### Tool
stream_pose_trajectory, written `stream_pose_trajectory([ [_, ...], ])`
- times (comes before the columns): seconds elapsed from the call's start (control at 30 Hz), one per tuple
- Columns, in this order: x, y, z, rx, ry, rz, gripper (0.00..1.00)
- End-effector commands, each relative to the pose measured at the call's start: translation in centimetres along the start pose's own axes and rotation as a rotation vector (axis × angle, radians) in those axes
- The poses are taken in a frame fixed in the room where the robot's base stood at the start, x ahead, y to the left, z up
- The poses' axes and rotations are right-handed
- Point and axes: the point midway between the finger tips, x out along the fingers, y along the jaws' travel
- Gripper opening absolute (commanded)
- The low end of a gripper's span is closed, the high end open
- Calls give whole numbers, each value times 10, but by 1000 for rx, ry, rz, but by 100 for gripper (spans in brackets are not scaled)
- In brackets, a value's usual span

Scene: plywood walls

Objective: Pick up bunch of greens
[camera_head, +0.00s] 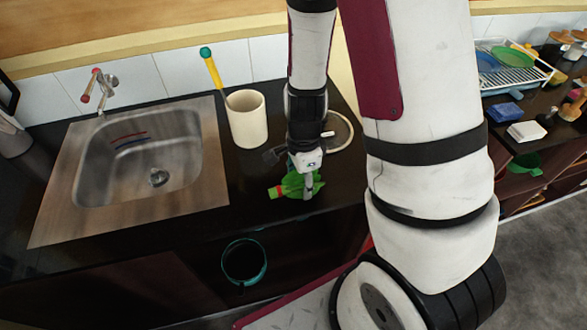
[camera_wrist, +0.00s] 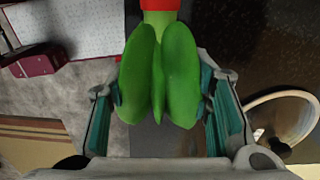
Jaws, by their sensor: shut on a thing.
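The bunch of greens (camera_wrist: 178,75) is bright green with several rounded leaves and a red band at its stem end. In the wrist view it fills the space between the two fingers of my gripper (camera_wrist: 160,105), which is shut on it. In the head view the greens (camera_head: 289,187) show at the front part of the dark counter (camera_head: 240,190), with the red band to the left. My gripper (camera_head: 308,182) reaches down onto them from above and partly hides them. I cannot tell whether the greens touch the counter.
A metal sink (camera_head: 150,165) lies to the left. A cream cup (camera_head: 247,120) with a yellow-handled brush (camera_head: 212,70) stands behind the greens. A white ring-shaped thing (camera_head: 342,130) lies behind my gripper. A dish rack (camera_head: 515,68) and sponges stand on the right-hand counter.

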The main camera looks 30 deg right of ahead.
Motion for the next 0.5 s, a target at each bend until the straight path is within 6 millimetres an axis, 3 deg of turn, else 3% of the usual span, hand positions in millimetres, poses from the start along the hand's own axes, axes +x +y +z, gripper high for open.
stream_pose_trajectory([
  [0.23,-9,60,-3,3,-1,4,16],
  [0.5,-11,89,-4,2,0,1,16],
])
